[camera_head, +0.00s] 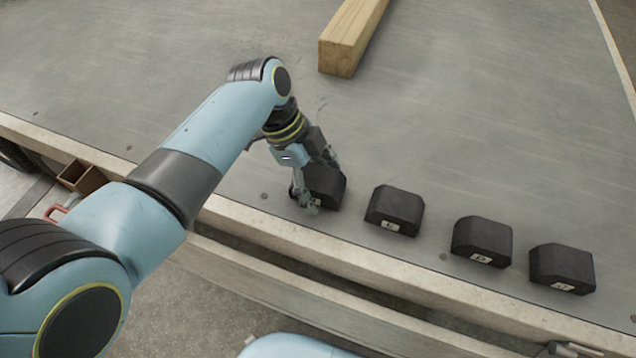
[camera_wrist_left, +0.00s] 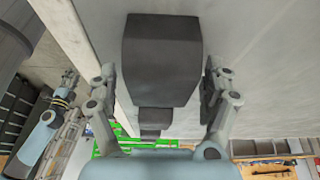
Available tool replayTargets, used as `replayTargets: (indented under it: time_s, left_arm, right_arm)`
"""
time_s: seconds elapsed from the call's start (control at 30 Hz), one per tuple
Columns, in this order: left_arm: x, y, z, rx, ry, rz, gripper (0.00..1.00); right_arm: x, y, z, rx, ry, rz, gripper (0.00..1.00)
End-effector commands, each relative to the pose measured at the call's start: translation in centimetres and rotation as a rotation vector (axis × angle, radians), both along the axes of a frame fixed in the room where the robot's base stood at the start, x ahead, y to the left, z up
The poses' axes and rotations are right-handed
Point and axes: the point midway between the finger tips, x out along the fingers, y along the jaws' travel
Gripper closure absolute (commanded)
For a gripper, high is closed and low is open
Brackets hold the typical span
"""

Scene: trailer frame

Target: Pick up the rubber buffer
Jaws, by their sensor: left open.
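Several black rubber buffers with bevelled tops and small white labels stand in a row on the grey deck in the head view. The leftmost buffer (camera_head: 327,188) is partly hidden by my left gripper (camera_head: 316,182). Three more stand clear to the right: one (camera_head: 395,210), another (camera_head: 482,241) and a last one (camera_head: 562,268). In the left wrist view the dark buffer (camera_wrist_left: 161,60) lies between the two spread fingers of my left gripper (camera_wrist_left: 160,85), with a small gap showing on each side. An arm that looks like my right one shows small at left there; its jaw state is unclear.
A wooden beam (camera_head: 347,42) lies on the deck (camera_head: 470,110) at the back. The pale front edge (camera_head: 270,227) of the deck runs close in front of the buffers.

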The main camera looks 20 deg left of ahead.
Motion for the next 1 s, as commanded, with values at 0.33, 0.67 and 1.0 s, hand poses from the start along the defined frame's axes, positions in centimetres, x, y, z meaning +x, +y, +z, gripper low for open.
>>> replayTargets:
  time_s: [0.33,0.67,1.0]
  left_arm:
    - [0.04,0.01,0.07,0.0,-0.001,0.0,0.4]
    - [0.03,0.02,0.08,0.0,-0.001,0.0,0.83]
    - [0.14,0.0,0.78,-0.001,-0.004,0.001,0.89]
  right_arm:
    - [0.0,0.01,0.03,0.0,0.0,0.0,0.6]
    - [0.0,0.09,0.02,0.001,0.0,0.0,0.6]
    - [0.0,0.33,0.2,0.004,0.0,-0.002,0.6]
